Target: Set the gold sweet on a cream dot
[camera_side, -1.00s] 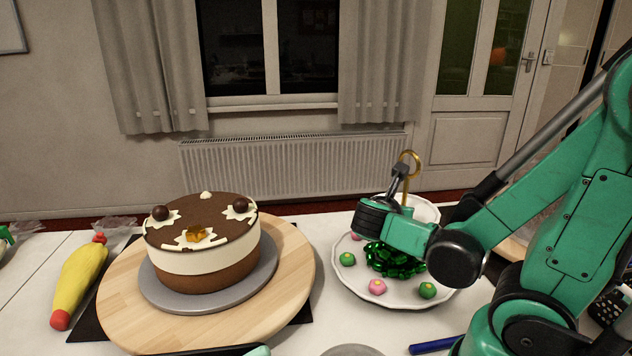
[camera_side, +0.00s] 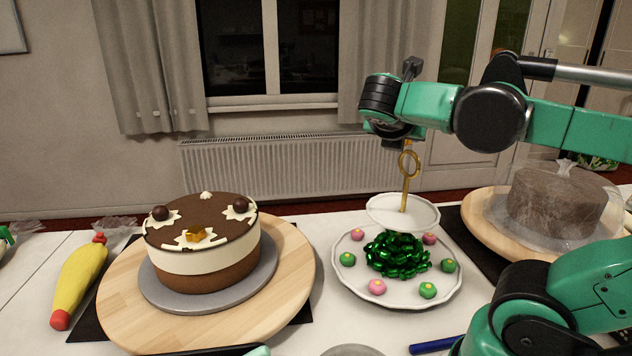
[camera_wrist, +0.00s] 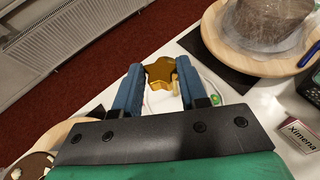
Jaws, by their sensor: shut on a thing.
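My gripper (camera_side: 392,132) is raised above the two-tier stand. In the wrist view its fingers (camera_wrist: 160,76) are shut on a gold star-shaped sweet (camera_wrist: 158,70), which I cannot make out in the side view. The brown and cream cake (camera_side: 205,262) stands at the left. Its top has cream patches: two bear dark balls (camera_side: 160,213) (camera_side: 240,205), and the front one bears another gold sweet (camera_side: 196,235).
The stand's upper tier (camera_side: 385,212) and gold ring handle (camera_side: 410,163) are just below my gripper. Its lower plate (camera_side: 350,285) holds a green bow and several pink and green sweets. A wrapped cake (camera_side: 555,200) stands right, a yellow piping bag (camera_side: 80,280) left.

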